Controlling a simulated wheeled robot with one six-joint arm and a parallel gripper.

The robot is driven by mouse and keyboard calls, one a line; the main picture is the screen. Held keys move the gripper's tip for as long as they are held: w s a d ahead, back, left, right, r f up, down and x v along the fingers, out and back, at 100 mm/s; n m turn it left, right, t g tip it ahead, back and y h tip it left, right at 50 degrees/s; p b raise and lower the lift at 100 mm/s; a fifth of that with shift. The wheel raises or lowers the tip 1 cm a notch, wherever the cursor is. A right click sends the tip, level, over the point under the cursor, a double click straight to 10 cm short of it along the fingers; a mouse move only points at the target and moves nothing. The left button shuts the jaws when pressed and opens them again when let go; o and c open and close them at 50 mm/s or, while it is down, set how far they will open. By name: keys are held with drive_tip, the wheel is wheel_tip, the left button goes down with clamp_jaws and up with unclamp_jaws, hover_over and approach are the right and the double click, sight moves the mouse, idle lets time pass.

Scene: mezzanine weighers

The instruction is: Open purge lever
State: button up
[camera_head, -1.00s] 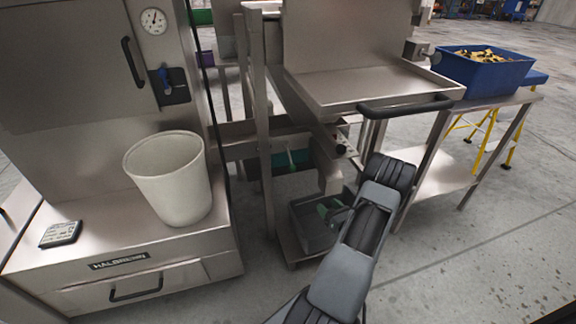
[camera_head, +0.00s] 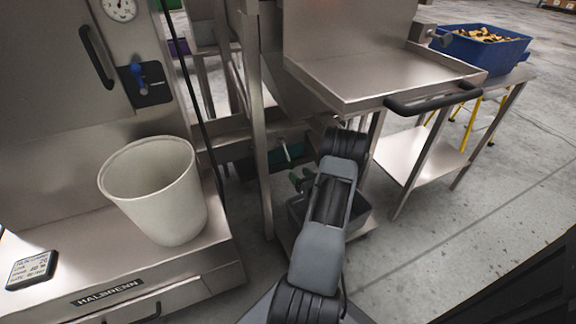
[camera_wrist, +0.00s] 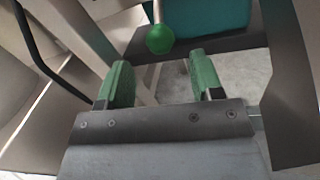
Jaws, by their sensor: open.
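A lever with a round green knob (camera_wrist: 160,39) shows in the wrist view, just beyond my gripper's fingertips and roughly midway between them. Its pale rod shows above the knob. In the head view the green lever (camera_head: 286,152) hangs in front of a teal bin under the steel frame. My gripper (camera_wrist: 160,70) has green fingers, is open and is empty. In the head view my gripper (camera_head: 302,180) is low beside the frame, partly hidden by my arm. A blue-handled lever (camera_head: 138,76) is on the left cabinet. No readable label says which is the purge lever.
A steel post (camera_head: 260,150) stands left of my gripper, and a tray with a black handle (camera_head: 435,102) overhangs at right. A white bucket (camera_head: 155,190) stands on the left cabinet's ledge. A grey bin (camera_head: 355,215) is below my arm.

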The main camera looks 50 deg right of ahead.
sight(292, 167)
drive_tip(key=w, duration=0.2)
drive_tip(key=w+d+b, duration=0.1)
drive_tip(key=w, duration=0.4)
drive_tip(key=shift+w+d+b, duration=0.25)
drive_tip(key=shift+w+b, duration=0.15)
clamp_jaws()
